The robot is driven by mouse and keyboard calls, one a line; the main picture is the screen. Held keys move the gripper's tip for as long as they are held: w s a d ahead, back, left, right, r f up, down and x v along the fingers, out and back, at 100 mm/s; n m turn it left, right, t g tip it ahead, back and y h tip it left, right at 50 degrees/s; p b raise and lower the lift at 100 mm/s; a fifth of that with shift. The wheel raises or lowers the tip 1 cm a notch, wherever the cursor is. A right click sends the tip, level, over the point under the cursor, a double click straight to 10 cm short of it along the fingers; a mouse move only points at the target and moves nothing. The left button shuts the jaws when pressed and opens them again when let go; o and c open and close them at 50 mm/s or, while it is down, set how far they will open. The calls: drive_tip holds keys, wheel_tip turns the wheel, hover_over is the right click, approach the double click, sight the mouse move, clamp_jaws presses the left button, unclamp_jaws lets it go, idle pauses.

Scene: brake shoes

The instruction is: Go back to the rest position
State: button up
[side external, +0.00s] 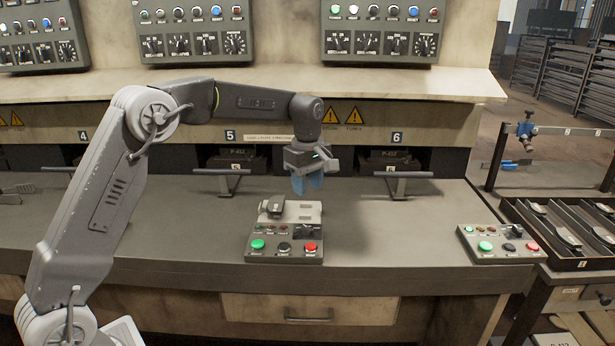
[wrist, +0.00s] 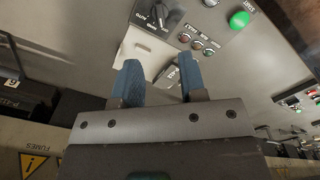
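My gripper (side external: 308,184) hangs above the bench, pointing down, just over the back of the middle control box (side external: 284,243). Its two blue fingers show apart in the wrist view (wrist: 162,82), with nothing between them that I can see held. A dark block (side external: 272,205) sits on the pale plate (side external: 305,211) at the back of that box. The gripper is apart from the box. In the wrist view, the box's dial, small buttons and green button (wrist: 239,19) show beyond the fingers.
A second control box (side external: 500,244) stands to the right. A dark rack (side external: 565,238) with several curved shoes is at the far right. Handled levers (side external: 232,180) stick out under the shelf (side external: 300,86) behind. Bench top between the two boxes is clear.

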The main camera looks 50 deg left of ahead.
drive_tip(key=shift+r, duration=0.95)
drive_tip(key=s+d+r+m+t, duration=0.1)
drive_tip(key=s+d+r+m, duration=0.25)
drive_tip(key=s, duration=0.35)
drive_tip(key=s+d+r+m+t, duration=0.2)
drive_tip(key=s+r+m, duration=0.25)
drive_tip(key=s, duration=0.25)
drive_tip(key=s+d+f+m+t, duration=0.1)
drive_tip(key=s+m, duration=0.3)
drive_tip(key=s, duration=0.5)
drive_tip(key=s+d+f+m+t, duration=0.1)
drive_tip(key=s+d+f+m, duration=0.1)
drive_tip(key=s+m, duration=0.3)
drive_tip(key=s+f, duration=0.1)
drive_tip(key=s, duration=0.2)
drive_tip(key=shift+s+f+t, duration=0.25)
drive_tip(key=shift+s+t, duration=0.05)
drive_tip(key=shift+s, duration=0.05)
